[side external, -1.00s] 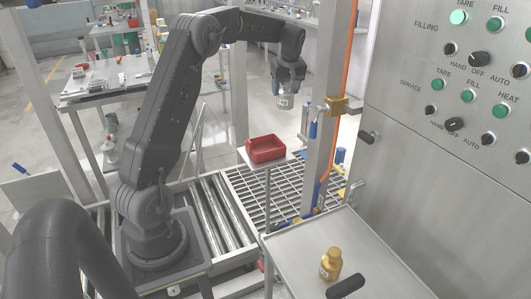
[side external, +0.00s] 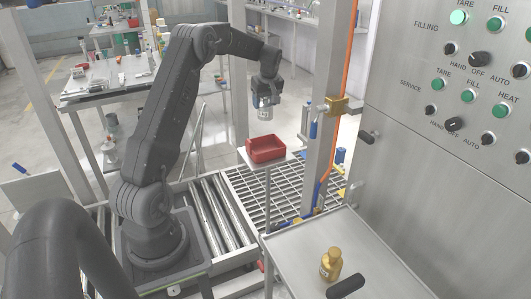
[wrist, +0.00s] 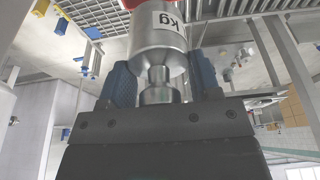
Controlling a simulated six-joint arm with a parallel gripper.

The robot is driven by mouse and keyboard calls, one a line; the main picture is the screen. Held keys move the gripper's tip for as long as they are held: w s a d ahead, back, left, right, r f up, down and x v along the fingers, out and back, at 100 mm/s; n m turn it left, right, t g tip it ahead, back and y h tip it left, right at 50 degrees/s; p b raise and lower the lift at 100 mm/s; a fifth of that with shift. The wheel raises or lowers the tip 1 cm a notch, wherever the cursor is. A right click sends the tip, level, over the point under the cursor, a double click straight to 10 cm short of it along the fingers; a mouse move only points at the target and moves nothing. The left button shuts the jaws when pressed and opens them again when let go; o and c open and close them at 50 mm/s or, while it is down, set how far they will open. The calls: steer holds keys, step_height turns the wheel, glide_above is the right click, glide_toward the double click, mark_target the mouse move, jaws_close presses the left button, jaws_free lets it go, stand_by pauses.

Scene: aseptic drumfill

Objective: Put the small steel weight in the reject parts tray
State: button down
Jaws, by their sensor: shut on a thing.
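The small steel weight (wrist: 158,48) is in my gripper, its knob between the blue finger pads and its "kg" label showing in the wrist view. In the side view the steel weight (side external: 265,113) hangs below my gripper (side external: 264,101), which is shut on it. The red reject parts tray (side external: 266,149) sits on a small stand plate, and the weight is above it in the picture, clear of its rim. The tray looks empty. In the wrist view a red edge (wrist: 131,3) shows at the top, partly hidden behind the weight.
A brass weight (side external: 331,264) and a black handle-like object (side external: 346,286) are on the steel table (side external: 300,243) at front right. A steel post (side external: 326,110) with a brass block and blue-handled fittings stands right of the tray. Roller conveyor (side external: 215,215) and grating lie below.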

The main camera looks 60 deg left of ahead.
glide_toward(265, 136)
steer(key=f, duration=0.2)
steer(key=s+d+f, duration=0.1)
steer(key=f, duration=0.1)
steer(key=s+f, duration=0.1)
steer(key=f, duration=0.1)
steer(key=shift+d+f, duration=0.1)
steer(key=shift+d, duration=0.2)
steer(key=shift+f, duration=0.1)
steer(key=shift+c, duration=1.6)
jaws_free()
steer(key=shift+s+d+f, duration=0.1)
steer(key=shift+f, duration=0.1)
steer(key=shift+r, duration=0.1)
